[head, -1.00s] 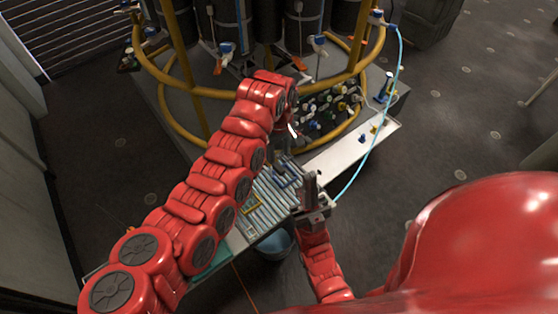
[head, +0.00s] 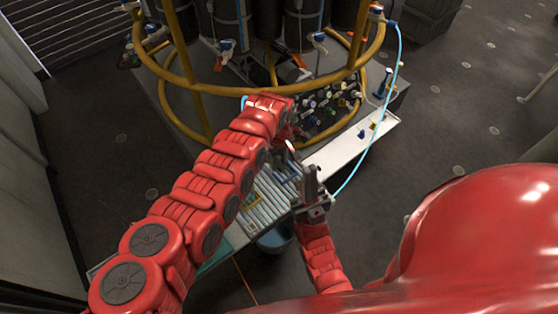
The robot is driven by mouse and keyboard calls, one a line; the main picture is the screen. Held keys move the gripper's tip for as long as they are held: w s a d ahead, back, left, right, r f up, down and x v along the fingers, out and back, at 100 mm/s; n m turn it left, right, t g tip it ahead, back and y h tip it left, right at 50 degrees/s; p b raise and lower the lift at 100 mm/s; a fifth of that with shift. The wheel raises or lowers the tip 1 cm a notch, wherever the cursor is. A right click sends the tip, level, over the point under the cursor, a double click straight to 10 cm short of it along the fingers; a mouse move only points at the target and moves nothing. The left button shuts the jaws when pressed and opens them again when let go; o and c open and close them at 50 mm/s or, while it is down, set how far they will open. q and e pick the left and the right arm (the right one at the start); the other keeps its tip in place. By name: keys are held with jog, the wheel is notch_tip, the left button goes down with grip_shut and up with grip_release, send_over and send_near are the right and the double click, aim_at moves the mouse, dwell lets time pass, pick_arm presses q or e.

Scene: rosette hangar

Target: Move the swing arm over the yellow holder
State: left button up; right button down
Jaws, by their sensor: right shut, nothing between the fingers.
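A small yellow holder (head: 255,200) lies on the ribbed tray (head: 268,216), partly hidden behind my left arm. My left gripper (head: 290,148) hangs past the far end of the tray, up and right of the holder. Its fingers are small and partly hidden, so I cannot see whether they are open. My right gripper (head: 312,180) points up at the right edge of the tray. It is shut with nothing in it. I cannot make out the swing arm clearly; small dark parts on the tray between the grippers are partly covered.
A yellow ring frame (head: 200,89) with dark cylinders stands behind the tray. A white shelf (head: 345,147) with small blue and yellow pieces extends right. A light-blue hose (head: 383,110) hangs beside it. A blue bucket (head: 275,240) sits below the tray.

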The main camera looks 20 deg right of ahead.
pick_arm(q)
grip_shut()
dwell(1.1)
